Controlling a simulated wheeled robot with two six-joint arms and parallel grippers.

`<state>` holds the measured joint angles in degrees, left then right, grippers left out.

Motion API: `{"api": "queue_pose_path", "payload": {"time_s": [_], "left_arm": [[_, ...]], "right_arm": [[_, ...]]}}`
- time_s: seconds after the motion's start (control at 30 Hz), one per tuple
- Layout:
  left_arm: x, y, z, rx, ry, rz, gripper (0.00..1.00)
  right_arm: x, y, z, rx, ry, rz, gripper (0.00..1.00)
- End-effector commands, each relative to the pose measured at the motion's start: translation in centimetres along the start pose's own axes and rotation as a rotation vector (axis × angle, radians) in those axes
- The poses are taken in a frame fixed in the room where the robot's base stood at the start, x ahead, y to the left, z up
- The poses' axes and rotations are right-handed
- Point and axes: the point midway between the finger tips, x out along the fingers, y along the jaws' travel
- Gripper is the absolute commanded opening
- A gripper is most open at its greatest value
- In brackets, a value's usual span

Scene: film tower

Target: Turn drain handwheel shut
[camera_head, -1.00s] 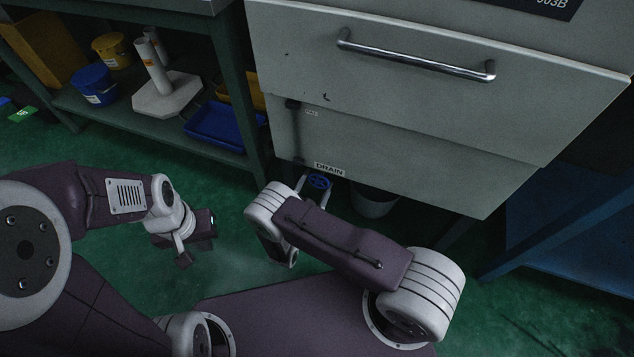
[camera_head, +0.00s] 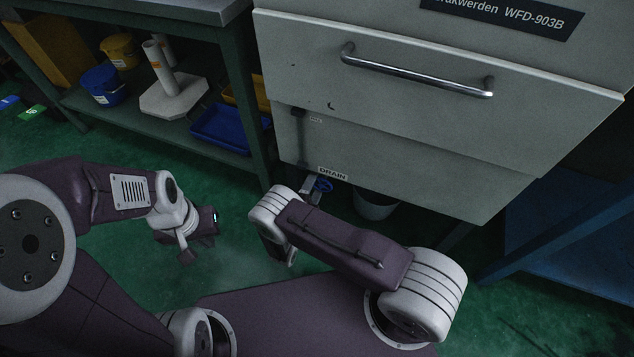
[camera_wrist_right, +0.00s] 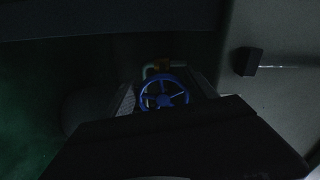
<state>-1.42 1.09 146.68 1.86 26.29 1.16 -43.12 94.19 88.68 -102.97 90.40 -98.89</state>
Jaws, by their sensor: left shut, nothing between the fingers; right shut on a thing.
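The blue drain handwheel (camera_head: 324,185) sits low under the grey cabinet, just below the DRAIN label (camera_head: 332,173). In the right wrist view the spoked handwheel (camera_wrist_right: 176,88) shows between the two fingers of my right gripper (camera_wrist_right: 164,92), with one finger at each side of its rim. My right gripper (camera_head: 314,187) is shut on the handwheel; in the head view its fingers are partly hidden behind the wrist. My left gripper (camera_head: 202,238) is shut and empty, over the green floor left of the handwheel.
The cabinet drawer with a metal handle (camera_head: 415,72) overhangs the handwheel. A white bucket (camera_head: 375,205) stands on the floor right of the wheel. A green workbench (camera_head: 258,115) with tubs and trays stands at left, a blue frame (camera_head: 560,240) at right.

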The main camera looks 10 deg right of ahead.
Motion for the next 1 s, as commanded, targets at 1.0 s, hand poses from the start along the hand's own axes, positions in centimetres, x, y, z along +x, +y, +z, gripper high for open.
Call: {"api": "queue_pose_path", "payload": {"time_s": [1.0], "left_arm": [[-3.7,0.1,-0.4,0.0,0.0,0.0,0.0]], "right_arm": [[0.0,-1.8,-1.3,0.958,0.005,-0.013,0.25]]}}
